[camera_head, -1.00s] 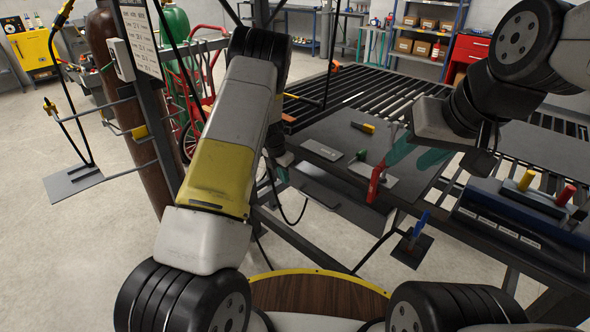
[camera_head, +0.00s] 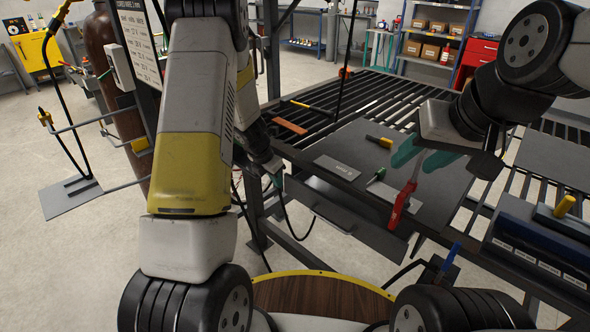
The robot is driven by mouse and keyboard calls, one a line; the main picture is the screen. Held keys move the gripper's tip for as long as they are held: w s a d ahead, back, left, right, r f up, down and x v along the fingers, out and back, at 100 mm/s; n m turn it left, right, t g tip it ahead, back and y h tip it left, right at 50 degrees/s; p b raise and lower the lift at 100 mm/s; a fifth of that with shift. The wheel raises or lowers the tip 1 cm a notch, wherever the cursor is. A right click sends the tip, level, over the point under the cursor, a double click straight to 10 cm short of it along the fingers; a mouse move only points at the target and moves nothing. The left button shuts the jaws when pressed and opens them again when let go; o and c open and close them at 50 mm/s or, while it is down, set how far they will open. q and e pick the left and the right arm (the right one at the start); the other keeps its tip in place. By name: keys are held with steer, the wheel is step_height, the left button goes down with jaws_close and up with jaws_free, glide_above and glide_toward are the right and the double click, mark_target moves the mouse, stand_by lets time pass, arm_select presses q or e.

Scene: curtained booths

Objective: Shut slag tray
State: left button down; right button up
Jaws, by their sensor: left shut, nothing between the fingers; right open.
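The slag tray (camera_head: 350,218) is a dark, shallow metal tray under the front edge of the cutting table. It sticks out toward me, so it stands at least partly open. My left gripper (camera_head: 276,178) is shut and empty, low beside the tray's left end; I cannot tell whether it touches the tray. My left forearm hides part of that side.
The slatted table (camera_head: 345,98) carries a dark plate (camera_head: 440,181) with a small grey plate (camera_head: 337,167) and a yellow-ended tool (camera_head: 379,141). A blue-handled item (camera_head: 447,262) sits low at the front right. Gas cylinders stand left.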

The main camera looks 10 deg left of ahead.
mark_target(297, 186)
arm_select(q)
steer(key=shift+w+d+f, duration=0.75)
steer(key=shift+w+f, duration=0.3)
steer(key=shift+f, duration=0.5)
steer(key=shift+w+d+f, duration=0.7)
steer(key=shift+w+f, duration=0.3)
steer(key=shift+f, duration=0.5)
steer(key=shift+w+d+f, duration=0.75)
steer(key=shift+w+f, duration=0.3)
steer(key=shift+f, duration=0.5)
steer(key=shift+w+d, duration=0.75)
steer(key=shift+w, duration=0.3)
